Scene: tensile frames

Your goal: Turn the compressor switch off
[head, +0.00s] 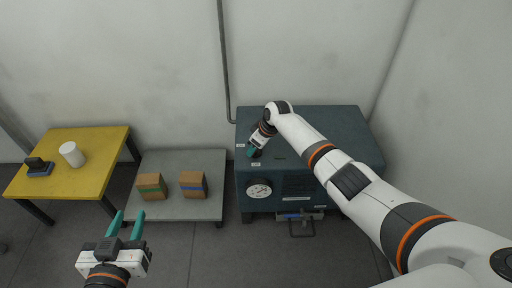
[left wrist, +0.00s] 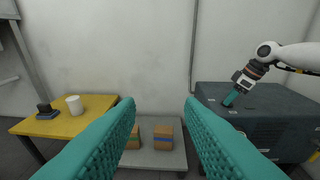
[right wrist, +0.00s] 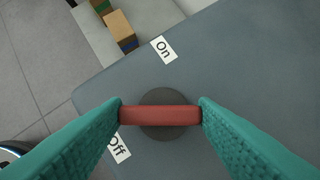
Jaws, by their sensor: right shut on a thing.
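The compressor (head: 345,135) is a dark blue-grey box against the wall. In the right wrist view its switch is a red bar (right wrist: 160,115) on a dark round base (right wrist: 165,133). An "On" label (right wrist: 163,49) lies above the bar, and an "Off" label (right wrist: 118,147) lies below its left end, partly covered by a finger. The bar lies level in that view, its left end nearer "Off" than "On". My right gripper (head: 254,153) is shut on the bar, one finger at each end. My left gripper (head: 125,225) is open and empty, away from the compressor.
A pressure gauge (head: 259,189) is on the compressor's front. To the left, a low grey platform (head: 180,212) holds two cardboard boxes. A yellow table (head: 95,143) holds a white cup (head: 72,154) and a small dark device (head: 39,167). A pipe (head: 225,60) runs down the wall.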

